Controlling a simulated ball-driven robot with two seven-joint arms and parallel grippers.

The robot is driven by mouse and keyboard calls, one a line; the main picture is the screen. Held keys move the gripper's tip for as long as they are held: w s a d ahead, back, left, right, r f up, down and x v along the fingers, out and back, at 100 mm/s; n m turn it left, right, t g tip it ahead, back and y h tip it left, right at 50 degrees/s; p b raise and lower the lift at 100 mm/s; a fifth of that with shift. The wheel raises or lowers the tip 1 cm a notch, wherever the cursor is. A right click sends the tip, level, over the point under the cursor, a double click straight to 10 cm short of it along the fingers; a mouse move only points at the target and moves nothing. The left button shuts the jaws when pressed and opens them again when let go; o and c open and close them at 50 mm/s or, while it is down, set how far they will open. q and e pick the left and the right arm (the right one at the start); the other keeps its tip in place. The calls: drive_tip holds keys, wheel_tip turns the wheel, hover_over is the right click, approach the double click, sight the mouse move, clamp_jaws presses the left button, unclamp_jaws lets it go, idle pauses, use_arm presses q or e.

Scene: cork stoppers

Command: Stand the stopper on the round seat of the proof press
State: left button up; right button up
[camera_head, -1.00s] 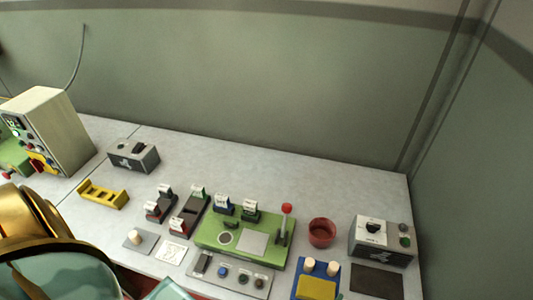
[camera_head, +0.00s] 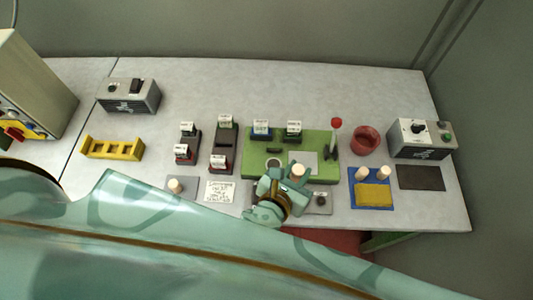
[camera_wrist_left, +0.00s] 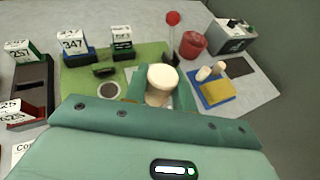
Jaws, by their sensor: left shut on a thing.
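The proof press is a green plate (camera_head: 325,175) with a lever topped by a red knob (camera_head: 336,122); it also shows in the left wrist view (camera_wrist_left: 75,80). Its round seat (camera_head: 273,162) is bare at the plate's left; it shows as a dark disc in the left wrist view (camera_wrist_left: 109,91). A pale square pad (camera_head: 309,158) lies right of the seat. My left gripper (camera_head: 290,178) is shut on a tan cork stopper (camera_head: 298,170), held upright over the plate's front, right of the seat. The stopper (camera_wrist_left: 161,83) partly hides the pad. My right gripper is not in view.
A blue tray (camera_head: 354,190) with two corks and a yellow block, a red bowl (camera_head: 366,140) and a grey control box (camera_head: 422,140) stand right. Number-tagged holders (camera_head: 224,142) stand left. Another cork (camera_head: 175,184) sits on a grey plate. A yellow rack (camera_head: 112,148) stands further left.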

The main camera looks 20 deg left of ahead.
use_arm(q)
drive_tip(key=w+a+f+b, duration=0.1)
drive_tip(key=w+a+f, duration=0.2)
drive_tip(key=w+a+f+b, duration=0.1)
drive_tip(key=w+a+f, duration=0.2)
drive_tip(key=a+f, duration=0.1)
drive_tip(key=shift+w+a+f, duration=0.2)
drive_tip(key=shift+f, duration=0.1)
drive_tip(key=f+b, duration=0.1)
drive_tip(key=f, duration=0.1)
drive_tip(key=f+b, duration=0.1)
drive_tip(key=f, duration=0.1)
drive_tip(key=shift+w+a+b, duration=0.25)
drive_tip(key=shift+a+b, duration=0.1)
drive_tip(key=shift+f, duration=0.1)
drive_tip(key=o, duration=0.7)
drive_tip(key=shift+c, duration=0.2)
